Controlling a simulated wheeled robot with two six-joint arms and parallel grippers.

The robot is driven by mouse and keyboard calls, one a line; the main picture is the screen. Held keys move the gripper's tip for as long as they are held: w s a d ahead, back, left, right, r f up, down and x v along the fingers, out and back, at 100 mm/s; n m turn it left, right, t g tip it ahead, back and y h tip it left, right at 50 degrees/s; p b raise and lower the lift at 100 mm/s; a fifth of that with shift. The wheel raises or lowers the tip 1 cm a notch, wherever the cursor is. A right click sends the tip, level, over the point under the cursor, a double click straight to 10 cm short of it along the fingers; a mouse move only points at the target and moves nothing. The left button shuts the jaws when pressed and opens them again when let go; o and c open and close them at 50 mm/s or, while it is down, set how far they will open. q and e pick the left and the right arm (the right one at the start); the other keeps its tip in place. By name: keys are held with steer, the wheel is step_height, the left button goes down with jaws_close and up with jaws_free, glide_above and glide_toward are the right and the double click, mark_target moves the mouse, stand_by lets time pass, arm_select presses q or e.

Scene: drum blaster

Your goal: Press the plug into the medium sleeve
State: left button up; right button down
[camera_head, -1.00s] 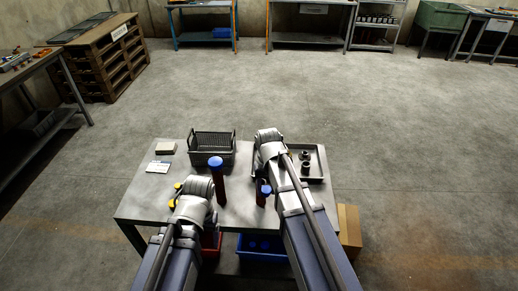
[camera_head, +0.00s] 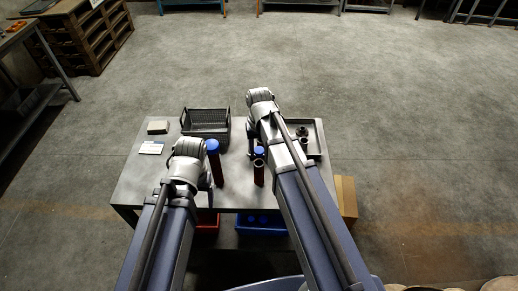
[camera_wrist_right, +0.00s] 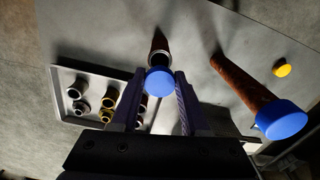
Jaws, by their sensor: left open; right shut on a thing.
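The medium sleeve (camera_head: 259,175) is a rust-red tube standing on the table, its dark open mouth facing up. A blue plug (camera_head: 259,150) shows close by that mouth. In the right wrist view the plug (camera_wrist_right: 160,80) sits between the fingertips of my right gripper (camera_wrist_right: 158,88), which is shut on it. There the sleeve (camera_wrist_right: 159,45) lies just beyond the plug, its rim partly hidden; I cannot tell whether they touch. My left gripper (camera_head: 210,186) is open beside a taller red sleeve (camera_head: 217,172) with a blue cap.
The taller capped sleeve (camera_wrist_right: 240,82) and a yellow cap (camera_wrist_right: 282,70) show in the right wrist view. A tray (camera_wrist_right: 62,118) holds several metal fittings. A black basket (camera_head: 206,124) stands at the table's back. Boxes lie at the left.

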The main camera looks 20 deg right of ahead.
mark_target(259, 157)
steer(key=shift+f+b, duration=1.65)
steer(key=shift+f, duration=0.3)
steer(key=shift+f+b, duration=0.55)
stand_by(0.5)
steer(key=shift+s+a+f+b, duration=0.1)
steer(key=shift+s+f+b, duration=0.05)
steer(key=shift+s+b, duration=0.15)
steer(key=c, duration=0.6)
jaws_free()
steer(key=shift+s, duration=0.1)
steer(key=shift+o, duration=1)
steer(key=shift+r+p, duration=0.3)
steer(key=shift+p, duration=0.1)
steer(key=shift+w+r+p, duration=0.25)
steer(key=shift+w+p, duration=0.05)
steer(key=shift+p, duration=0.1)
step_height(259, 157, up, 4)
steer(key=p, duration=0.3)
steer(key=shift+p, duration=0.4)
steer(key=shift+f, duration=0.1)
